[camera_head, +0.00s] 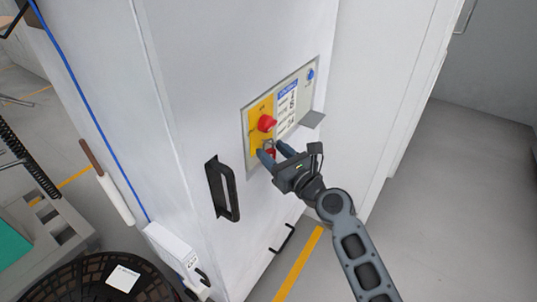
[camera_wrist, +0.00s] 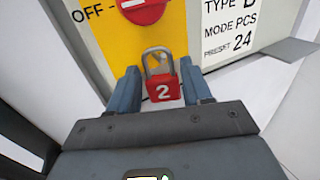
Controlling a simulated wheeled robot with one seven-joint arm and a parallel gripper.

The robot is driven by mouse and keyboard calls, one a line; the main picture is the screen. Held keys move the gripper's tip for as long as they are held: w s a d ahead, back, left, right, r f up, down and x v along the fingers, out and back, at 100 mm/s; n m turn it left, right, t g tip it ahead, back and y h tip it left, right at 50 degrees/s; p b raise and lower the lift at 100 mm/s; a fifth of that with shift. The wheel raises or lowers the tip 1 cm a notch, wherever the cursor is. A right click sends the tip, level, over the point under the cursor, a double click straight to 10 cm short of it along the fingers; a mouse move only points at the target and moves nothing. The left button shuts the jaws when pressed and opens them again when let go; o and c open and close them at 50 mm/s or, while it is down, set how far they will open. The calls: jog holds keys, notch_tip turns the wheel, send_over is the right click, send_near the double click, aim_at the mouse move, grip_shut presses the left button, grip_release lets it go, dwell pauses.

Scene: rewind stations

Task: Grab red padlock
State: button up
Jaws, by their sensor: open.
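The red padlock (camera_wrist: 164,90) has a grey shackle and a white "2" on its body. It hangs upright against the yellow plate (camera_wrist: 115,36) below the red rotary switch (camera_wrist: 143,9). My gripper (camera_wrist: 162,88) is open, with one blue finger on each side of the padlock body; whether they touch it I cannot tell. In the head view my gripper (camera_head: 272,153) reaches the panel below the red switch (camera_head: 266,123), and the padlock (camera_head: 271,153) is a small red patch partly hidden by the fingers.
The panel (camera_head: 249,150) is on a white cabinet (camera_head: 200,70). A small grey ledge (camera_head: 312,119) juts out at its lower right. A black handle (camera_head: 222,188) stands out to the left of my gripper. The floor at the right is clear.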

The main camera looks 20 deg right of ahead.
jog(key=c, duration=0.7)
jog(key=shift+c, duration=0.2)
